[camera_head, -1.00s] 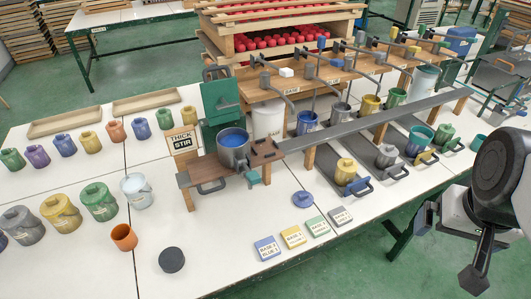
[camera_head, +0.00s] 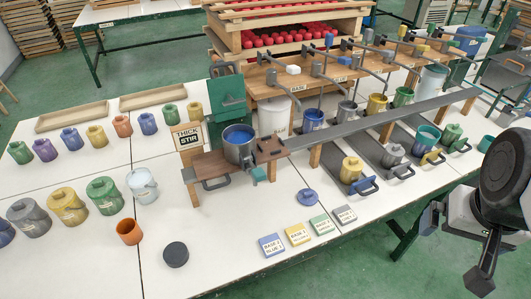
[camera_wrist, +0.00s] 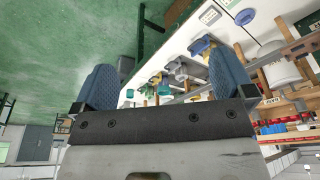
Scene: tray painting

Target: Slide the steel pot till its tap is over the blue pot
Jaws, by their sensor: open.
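The steel pot (camera_head: 238,155), with blue paint inside, stands upright on a brown wooden carriage (camera_head: 212,168) at the left end of the long grey rail (camera_head: 400,115). A small teal tap (camera_head: 258,174) shows at its front right, above the white table. A blue pot (camera_head: 312,120) stands behind the rail, right of the steel pot, so the tap is not over it. My gripper (camera_wrist: 163,80) is open and empty in the wrist view, its two blue padded fingers wide apart. In the head view my arm is at the far right, well away from the steel pot.
Yellow (camera_head: 351,170), grey (camera_head: 392,156) and other pots stand on dark strips in front of the rail. A blue lid (camera_head: 308,197) and several labelled cards (camera_head: 298,234) lie on the front table. Several coloured pots stand at the left.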

